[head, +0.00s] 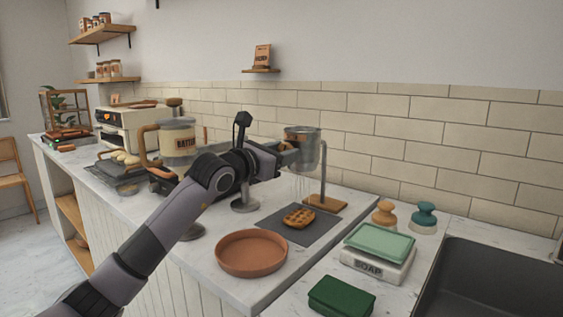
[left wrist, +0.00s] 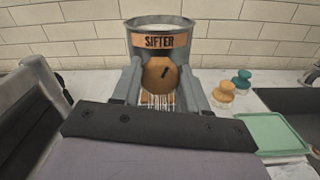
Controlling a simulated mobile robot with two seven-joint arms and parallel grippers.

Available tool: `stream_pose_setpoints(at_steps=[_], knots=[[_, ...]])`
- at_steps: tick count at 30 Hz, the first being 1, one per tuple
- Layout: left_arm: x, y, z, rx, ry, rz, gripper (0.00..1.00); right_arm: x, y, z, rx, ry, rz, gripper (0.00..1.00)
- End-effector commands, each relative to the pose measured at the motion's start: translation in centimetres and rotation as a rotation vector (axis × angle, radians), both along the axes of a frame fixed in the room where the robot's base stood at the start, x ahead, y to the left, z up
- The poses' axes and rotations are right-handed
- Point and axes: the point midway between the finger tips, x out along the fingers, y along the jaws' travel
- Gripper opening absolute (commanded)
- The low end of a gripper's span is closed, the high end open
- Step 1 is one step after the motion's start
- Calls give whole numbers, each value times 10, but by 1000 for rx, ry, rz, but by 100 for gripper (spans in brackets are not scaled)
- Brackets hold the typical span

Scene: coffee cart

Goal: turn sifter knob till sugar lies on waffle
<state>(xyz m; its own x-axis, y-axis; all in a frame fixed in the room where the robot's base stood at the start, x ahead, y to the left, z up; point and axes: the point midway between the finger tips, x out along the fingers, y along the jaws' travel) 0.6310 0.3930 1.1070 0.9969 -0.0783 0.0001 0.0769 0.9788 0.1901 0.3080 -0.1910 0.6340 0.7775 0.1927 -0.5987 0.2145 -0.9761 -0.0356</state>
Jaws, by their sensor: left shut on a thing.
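The metal sifter (head: 302,148) hangs on a stand above a dark mat (head: 269,225). A golden waffle (head: 298,218) lies on the mat below it. Thin white streaks of sugar (head: 299,187) fall from the sifter toward the waffle. In the left wrist view the sifter (left wrist: 158,26) carries a label and a round orange knob (left wrist: 166,78) with a dark mark tilted from upright. My left gripper (head: 283,147) is shut on the knob, one finger at each side; it also shows in the left wrist view (left wrist: 160,88). My right gripper is not in view. I cannot tell how much sugar is on the waffle.
A terracotta plate (head: 251,271) sits on the counter in front of the mat. A batter container (head: 178,142) stands left.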

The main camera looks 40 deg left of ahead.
Motion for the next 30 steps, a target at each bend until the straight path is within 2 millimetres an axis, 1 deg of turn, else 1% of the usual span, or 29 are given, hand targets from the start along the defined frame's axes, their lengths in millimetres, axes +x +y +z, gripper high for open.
stream_pose_setpoints(at_steps=[1, 21, 30], knots=[[0, 0, -3, 47, -5, 0, 13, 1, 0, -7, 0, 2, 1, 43], [0, -1, -2, 681, -54, 1, 13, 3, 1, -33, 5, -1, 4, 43], [0, -1, -2, 966, -75, 0, 13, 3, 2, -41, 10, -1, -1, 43]])
